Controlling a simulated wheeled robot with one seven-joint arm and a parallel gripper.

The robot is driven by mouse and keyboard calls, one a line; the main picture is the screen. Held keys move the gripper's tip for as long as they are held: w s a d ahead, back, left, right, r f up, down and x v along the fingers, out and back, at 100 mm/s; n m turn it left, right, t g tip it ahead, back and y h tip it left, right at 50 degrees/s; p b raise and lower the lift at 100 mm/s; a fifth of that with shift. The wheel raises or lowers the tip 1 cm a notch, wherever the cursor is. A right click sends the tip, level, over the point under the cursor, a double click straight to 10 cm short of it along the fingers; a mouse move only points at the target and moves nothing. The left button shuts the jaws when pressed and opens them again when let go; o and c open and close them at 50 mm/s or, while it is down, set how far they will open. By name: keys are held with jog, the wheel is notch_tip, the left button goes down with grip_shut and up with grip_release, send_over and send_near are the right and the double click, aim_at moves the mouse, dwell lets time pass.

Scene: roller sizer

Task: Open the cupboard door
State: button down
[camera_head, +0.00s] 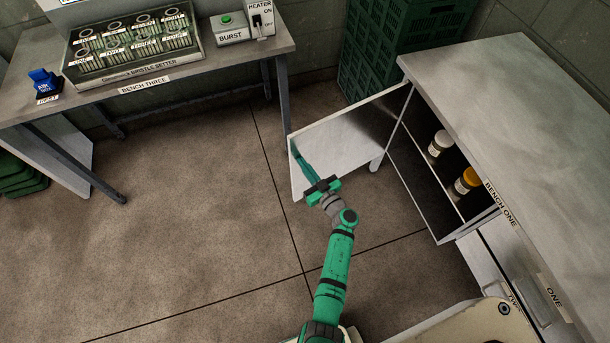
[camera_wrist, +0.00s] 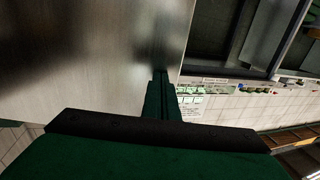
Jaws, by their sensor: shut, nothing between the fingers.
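The cupboard door (camera_head: 345,138) is a pale metal panel under bench one, and it stands swung wide open to the left of the cupboard opening. The cupboard (camera_head: 421,192) shows a dark inside with a shelf. My gripper (camera_head: 299,153) is shut and empty, with its fingers at the door's outer left edge. I cannot tell whether they touch it. In the wrist view the shut fingers (camera_wrist: 161,88) lie in front of a large smooth metal panel (camera_wrist: 85,55), which looks like the door.
Two jars, one white-capped (camera_head: 439,145) and one orange-capped (camera_head: 466,181), stand in the cupboard. Bench one (camera_head: 515,110) is on the right, with drawers below. Bench three (camera_head: 205,75) stands at the back left. Green crates (camera_head: 400,45) are stacked behind the door.

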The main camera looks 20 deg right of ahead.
jog(key=w, duration=0.2)
jog(key=w+a, duration=0.1)
jog(key=w, duration=0.1)
jog(key=shift+w+a, duration=0.2)
jog(key=shift+w, duration=0.05)
jog(key=shift+s, duration=0.1)
send_near(296, 157)
jog(key=s+f, duration=0.2)
jog(key=shift+s+a, duration=0.15)
jog(key=shift+s, duration=0.3)
